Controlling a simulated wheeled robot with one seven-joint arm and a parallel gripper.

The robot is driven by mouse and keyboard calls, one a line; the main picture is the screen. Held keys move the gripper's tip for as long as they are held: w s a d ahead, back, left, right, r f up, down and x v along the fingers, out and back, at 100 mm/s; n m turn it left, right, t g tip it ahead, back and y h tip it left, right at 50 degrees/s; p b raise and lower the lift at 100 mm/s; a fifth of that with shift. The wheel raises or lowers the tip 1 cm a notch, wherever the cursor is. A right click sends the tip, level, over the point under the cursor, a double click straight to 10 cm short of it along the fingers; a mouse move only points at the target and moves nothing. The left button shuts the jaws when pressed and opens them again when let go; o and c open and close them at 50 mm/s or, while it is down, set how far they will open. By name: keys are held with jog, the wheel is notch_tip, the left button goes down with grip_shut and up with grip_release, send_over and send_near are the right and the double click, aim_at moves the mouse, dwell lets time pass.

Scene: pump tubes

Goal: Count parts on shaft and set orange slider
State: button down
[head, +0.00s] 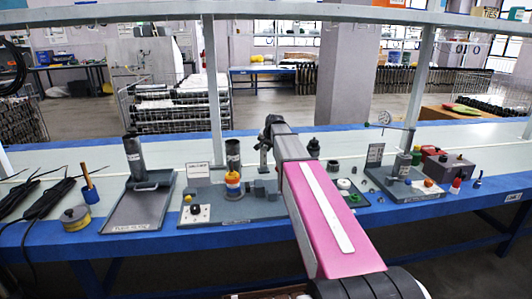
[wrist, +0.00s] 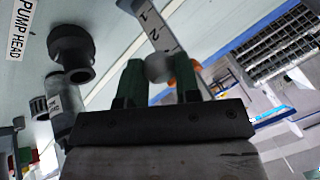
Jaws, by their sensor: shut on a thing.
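In the wrist view my gripper (wrist: 158,72) has two green fingers shut on a small grey rounded knob (wrist: 158,67). A pale strip with the numbers 1 and 2 (wrist: 150,22) runs just beyond the fingers. Orange (wrist: 197,66) shows beside the right finger, partly hidden by it; I cannot tell whether the knob is joined to it. A dark flanged part (wrist: 72,50) stands left of the fingers. In the head view my pink arm reaches over the bench and the fingertips are not clear. I cannot make out the shaft with its parts for sure.
In the head view a grey tray (head: 122,216) with a dark post stands left on the blue-edged bench. A grey stand with an orange and yellow ring (head: 232,184) is beside my arm. Red and grey boxes (head: 447,168) stand right. A PUMP HEAD sign (wrist: 20,28) shows in the wrist view.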

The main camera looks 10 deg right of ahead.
jog(key=c, duration=0.8)
grip_release()
jog(key=v, duration=1)
jog(key=shift+s+r, duration=0.2)
jog(key=shift+r, duration=0.15)
jog(key=shift+s, duration=0.1)
